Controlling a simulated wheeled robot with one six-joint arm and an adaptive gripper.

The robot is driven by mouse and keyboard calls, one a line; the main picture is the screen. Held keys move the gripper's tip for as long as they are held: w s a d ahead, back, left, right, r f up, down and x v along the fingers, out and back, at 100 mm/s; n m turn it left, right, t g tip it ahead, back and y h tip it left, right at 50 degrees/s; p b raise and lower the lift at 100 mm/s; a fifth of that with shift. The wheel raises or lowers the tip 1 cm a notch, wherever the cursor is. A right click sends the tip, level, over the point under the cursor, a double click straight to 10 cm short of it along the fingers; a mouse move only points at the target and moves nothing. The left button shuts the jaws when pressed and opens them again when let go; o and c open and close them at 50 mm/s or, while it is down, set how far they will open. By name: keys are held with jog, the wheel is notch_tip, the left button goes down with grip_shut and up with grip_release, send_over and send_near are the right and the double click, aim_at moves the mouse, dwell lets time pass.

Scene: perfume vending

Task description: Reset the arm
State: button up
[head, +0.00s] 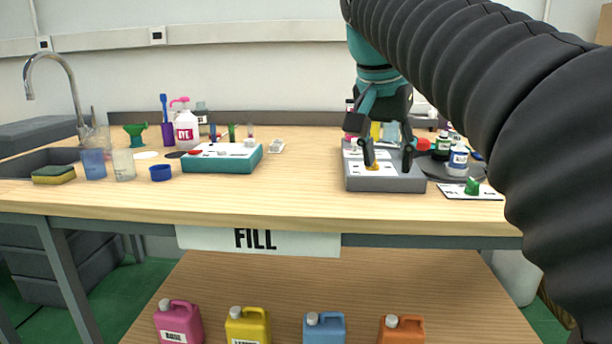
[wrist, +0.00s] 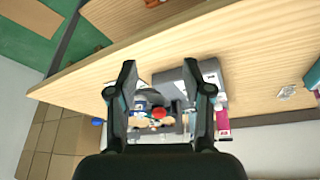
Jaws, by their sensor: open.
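My gripper (head: 388,160) is open over the grey box with a pale top (head: 385,184) on the right half of the table. Its fingers point down, and nothing shows held between them. A small gold piece (head: 373,167) sits on the box top by the left finger; I cannot tell whether they touch. In the wrist view my gripper (wrist: 160,78) shows two parted fingers, with part of the grey box (wrist: 170,76) between and behind them. My black ribbed arm covers the right side of the head view.
A teal box (head: 222,164) stands left of centre. A dark round tray (head: 435,168) with bottles and a card with a green piece (head: 472,187) lie to the right. A sink with a tap (head: 52,62) is far left.

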jog(key=s+d+f+n, duration=0.1)
jog(key=s+f+n, duration=0.1)
jog(key=s+f, duration=0.4)
jog(key=s+d+f+n+t+y, duration=0.1)
jog(key=s+f, duration=0.5)
jog(key=f, duration=0.7)
jog(key=s+d+f+n+t+y, duration=0.1)
jog(key=s+f+n, duration=0.2)
jog(key=s+f, duration=0.3)
notch_tip(320, 180, down, 4)
jog(key=shift+s+r, duration=0.1)
jog(key=shift+s, duration=0.25)
jog(key=shift+c, duration=0.7)
jog(key=shift+d, duration=0.15)
